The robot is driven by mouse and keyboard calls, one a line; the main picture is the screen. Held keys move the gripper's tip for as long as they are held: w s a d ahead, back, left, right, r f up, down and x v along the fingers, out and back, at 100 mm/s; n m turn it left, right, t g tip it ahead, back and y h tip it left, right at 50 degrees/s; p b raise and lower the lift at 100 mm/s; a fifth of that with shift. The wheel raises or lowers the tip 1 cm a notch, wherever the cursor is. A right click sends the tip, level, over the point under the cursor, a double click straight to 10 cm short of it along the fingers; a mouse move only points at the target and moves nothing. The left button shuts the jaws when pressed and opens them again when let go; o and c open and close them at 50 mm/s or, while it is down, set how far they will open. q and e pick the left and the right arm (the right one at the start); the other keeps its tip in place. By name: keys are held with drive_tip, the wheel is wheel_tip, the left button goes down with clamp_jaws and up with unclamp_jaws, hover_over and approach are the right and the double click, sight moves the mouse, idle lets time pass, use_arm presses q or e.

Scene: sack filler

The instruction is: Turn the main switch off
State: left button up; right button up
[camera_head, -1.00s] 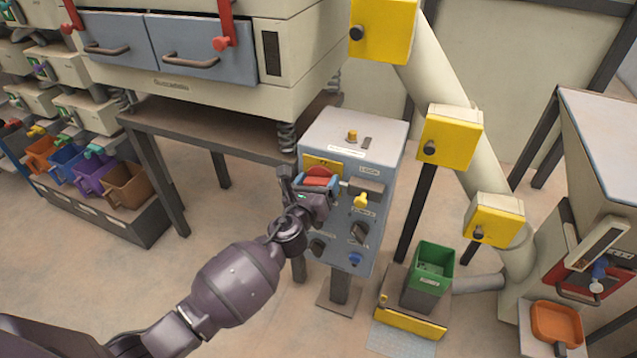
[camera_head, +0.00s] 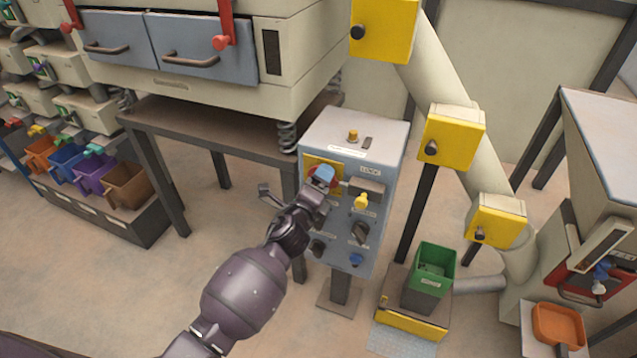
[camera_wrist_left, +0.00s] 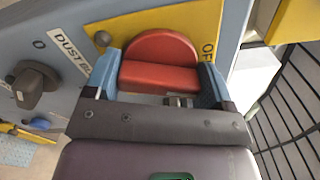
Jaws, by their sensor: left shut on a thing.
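The main switch is a red rotary handle on a yellow plate (camera_head: 311,163), at the upper left of the grey control box (camera_head: 379,215). In the head view the red handle is mostly hidden by my left gripper (camera_head: 322,177). In the left wrist view the red handle (camera_wrist_left: 160,68) sits between the two blue fingers of my left gripper (camera_wrist_left: 157,75), which is shut on it. The yellow plate also shows there (camera_wrist_left: 228,25), with the letters "OFF" beside the right finger. My right gripper is not in view.
Close to the switch are a yellow knob (camera_head: 361,202), a black knob (camera_head: 360,231) and a blue knob (camera_head: 356,259). A table leg (camera_head: 160,180) stands left of the box. A green bin (camera_head: 434,268) and yellow-boxed pipe (camera_head: 452,138) stand to the right.

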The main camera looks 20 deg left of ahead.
use_arm(q)
drive_tip(key=n, duration=0.3)
drive_tip(key=shift+n, duration=0.6)
drive_tip(key=o, duration=0.9)
drive_tip(key=shift+s, duration=0.15)
